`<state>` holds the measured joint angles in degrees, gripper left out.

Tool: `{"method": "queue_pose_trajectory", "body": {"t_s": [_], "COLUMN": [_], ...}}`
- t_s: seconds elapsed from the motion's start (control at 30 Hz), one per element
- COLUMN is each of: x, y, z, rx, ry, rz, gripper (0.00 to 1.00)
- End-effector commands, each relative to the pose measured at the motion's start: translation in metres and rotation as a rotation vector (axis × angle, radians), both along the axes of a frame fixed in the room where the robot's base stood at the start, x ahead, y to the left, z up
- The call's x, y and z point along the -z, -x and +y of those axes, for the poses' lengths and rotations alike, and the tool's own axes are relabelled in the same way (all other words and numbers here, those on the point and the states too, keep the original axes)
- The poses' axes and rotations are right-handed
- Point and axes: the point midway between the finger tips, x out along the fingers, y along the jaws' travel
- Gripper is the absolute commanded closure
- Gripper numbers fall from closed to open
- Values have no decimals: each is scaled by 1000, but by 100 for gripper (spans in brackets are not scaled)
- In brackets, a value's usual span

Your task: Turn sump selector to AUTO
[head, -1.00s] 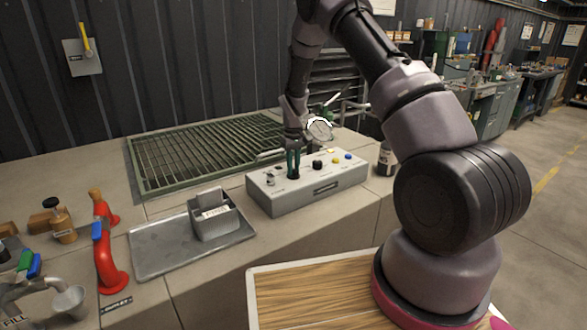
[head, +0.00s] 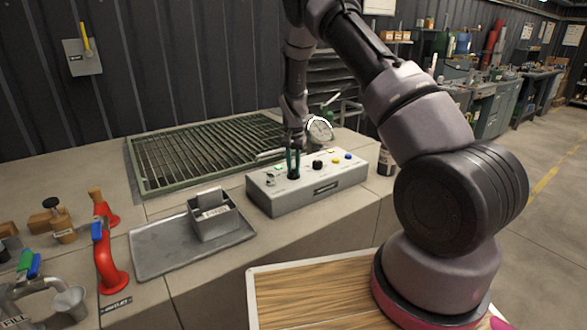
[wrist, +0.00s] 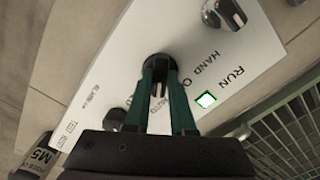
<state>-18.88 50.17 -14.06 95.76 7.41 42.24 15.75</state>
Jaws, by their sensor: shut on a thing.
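The sump selector is a black knob (wrist: 160,67) on a pale control box, with HAND, a partly hidden O-label and AUTO printed around it. In the wrist view my gripper (wrist: 162,72) has its green fingers closed on either side of the knob. The fingers cover part of the knob and labels, so I cannot read its pointer surely. In the head view my gripper (head: 293,168) points down onto the left part of the control box (head: 320,193). A RUN lamp (wrist: 206,100) glows green beside the selector.
Another black knob (head: 318,165) and a blue button (head: 348,156) sit further right on the box. A round gauge (head: 320,130) stands behind it, a dark bottle (head: 386,160) to its right. A metal tray (head: 160,262) lies to the left.

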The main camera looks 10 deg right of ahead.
Motion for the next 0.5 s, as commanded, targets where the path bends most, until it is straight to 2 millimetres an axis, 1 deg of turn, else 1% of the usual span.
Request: {"method": "queue_pose_trajectory", "body": {"t_s": [0.23,0.5], "x": [0,0], "y": [-1,-1], "z": [0,0], "rx": [87,114], "ry": [0,0], "rz": [-2,-2], "gripper": [100,100]}}
